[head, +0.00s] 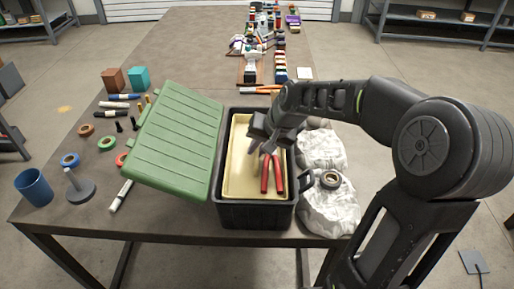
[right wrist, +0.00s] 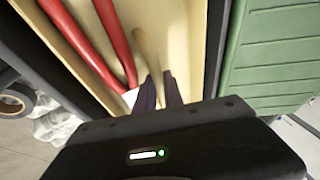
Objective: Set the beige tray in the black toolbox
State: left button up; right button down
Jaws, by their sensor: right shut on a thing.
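The black toolbox (head: 253,218) stands open near the table's front edge. The beige tray (head: 240,185) lies within its opening, roughly level with the rim; whether it rests on anything inside cannot be seen. The tray shows large in the right wrist view (right wrist: 185,30). Red-handled pliers (head: 278,176) lie in the tray. My right gripper (head: 257,150) reaches down into the tray beside the pliers. In the right wrist view its dark fingers (right wrist: 160,90) are closed on the tray's raised beige middle piece. My left gripper is not in view.
A green ribbed lid (head: 177,140) tilts up at the toolbox's left. Crumpled pale cloth (head: 325,185) and a dark tape roll (head: 330,180) lie close at its right. Markers, tape rolls and a blue cup (head: 34,187) stand at the left. Several items fill the table's back.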

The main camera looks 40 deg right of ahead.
jog(key=c, duration=1.4)
grip_release()
jog(key=shift+f, duration=0.1)
jog(key=shift+o, duration=0.2)
jog(key=shift+s+f, duration=0.1)
jog(key=v, duration=0.8)
jog(key=shift+b, duration=0.3)
